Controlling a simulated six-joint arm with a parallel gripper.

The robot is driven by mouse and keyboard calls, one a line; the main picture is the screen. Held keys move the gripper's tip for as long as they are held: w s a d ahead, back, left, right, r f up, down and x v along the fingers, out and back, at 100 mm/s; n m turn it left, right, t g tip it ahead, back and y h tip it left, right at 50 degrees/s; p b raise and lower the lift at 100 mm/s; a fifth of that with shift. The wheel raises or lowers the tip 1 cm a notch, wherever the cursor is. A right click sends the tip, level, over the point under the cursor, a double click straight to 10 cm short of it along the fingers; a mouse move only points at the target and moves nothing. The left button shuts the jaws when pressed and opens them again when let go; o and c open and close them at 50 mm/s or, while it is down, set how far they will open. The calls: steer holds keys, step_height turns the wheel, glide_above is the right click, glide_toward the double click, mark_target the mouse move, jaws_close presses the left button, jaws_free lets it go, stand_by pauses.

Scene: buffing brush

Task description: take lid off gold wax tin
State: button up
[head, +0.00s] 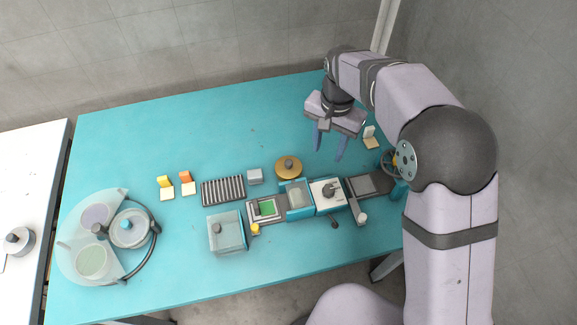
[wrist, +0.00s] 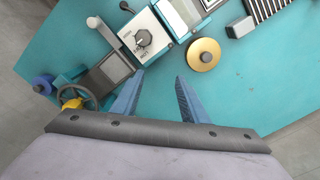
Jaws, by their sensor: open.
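The gold wax tin (head: 289,172) is a round gold tin with a dark grey knob on its top. It stands on the teal table, just behind the row of devices. In the wrist view the gold tin (wrist: 203,54) shows from above, beyond the fingertips, with its knob near the middle of its top. The lid appears to be on the tin. My gripper (head: 329,150) is open and empty above the table, to the right of the tin. Its two blue fingers show in the wrist view (wrist: 158,85), apart from the tin.
A white box with a dial (head: 328,195) and a clear-sided bin (head: 296,198) stand in front of the tin. A grey block (head: 255,176) and a ribbed rack (head: 223,190) are left of it. A handwheel (head: 389,162) is at the right. The table behind the tin is clear.

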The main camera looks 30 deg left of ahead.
glide_above(289, 162)
steer(key=shift+s+f, duration=0.1)
steer(key=shift+f, duration=0.8)
steer(key=shift+f+p, duration=1.55)
steer(key=shift+f, duration=2.1)
steer(key=shift+c, duration=0.6)
jaws_close()
